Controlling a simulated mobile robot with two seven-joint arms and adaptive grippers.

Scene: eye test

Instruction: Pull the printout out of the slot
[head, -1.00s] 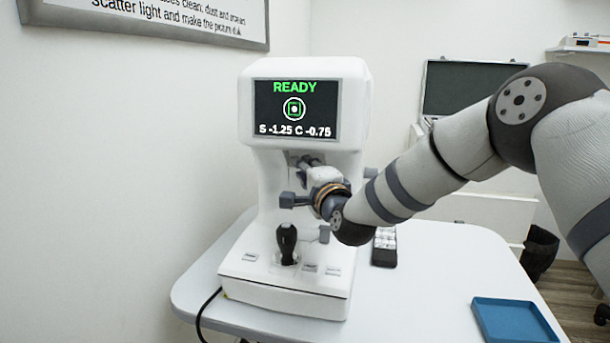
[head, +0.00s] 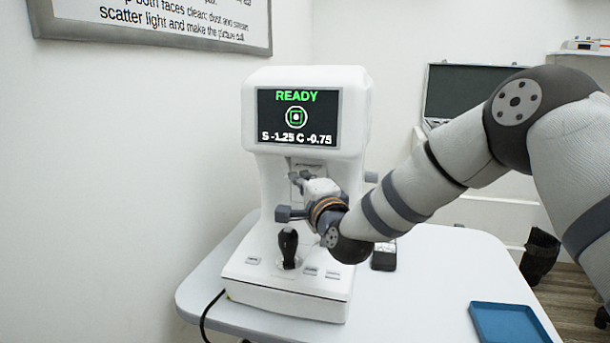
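The white eye-test machine (head: 262,170) stands on the table, its screen (head: 298,117) reading READY with S -1.25 C -0.75. My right gripper (head: 299,178) is at the front of the machine, just below the screen housing. Its fingers are small and partly hidden by its own body and wrist, so I cannot tell whether they are open or shut. I cannot make out the slot or the printout clearly; the gripper and wrist cover part of that area. My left gripper is not in view.
A black joystick (head: 288,247) rises from the machine's base, with small buttons around it. A dark case (head: 384,256) lies behind my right wrist. A blue tray (head: 508,322) is at the table's front right. The white table (head: 420,290) is clear between them.

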